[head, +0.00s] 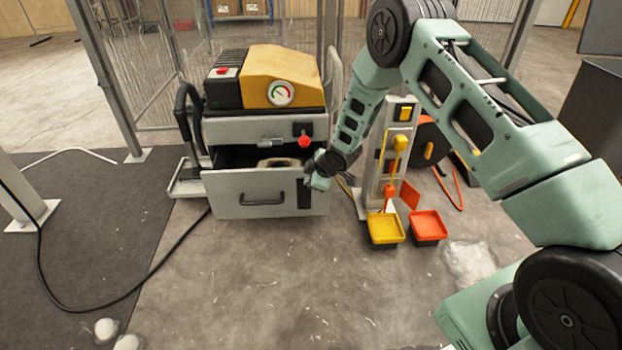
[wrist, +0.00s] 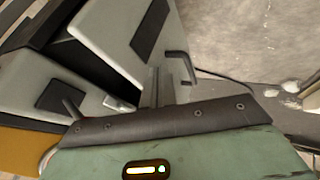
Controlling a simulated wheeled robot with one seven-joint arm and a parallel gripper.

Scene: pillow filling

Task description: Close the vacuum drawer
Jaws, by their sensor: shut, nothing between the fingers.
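The vacuum machine (head: 268,132) has a yellow and black top with a gauge. Its grey drawer (head: 235,190) is pulled out, with a gap above the front panel and a tan object (head: 277,162) partly visible inside. The drawer front has a dark bar handle (head: 262,199), also seen in the wrist view (wrist: 181,66). My gripper (head: 314,174) is beside the upper right corner of the drawer front, shut and empty. In the wrist view its fingers (wrist: 160,88) lie close in front of the drawer panel (wrist: 115,32); I cannot tell whether they touch.
A red knob (head: 304,141) sits on the machine above the drawer. To the right stands a post with yellow and orange pedals (head: 386,229). A black cable (head: 160,262) runs over the floor at left. The floor in front of the drawer is clear.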

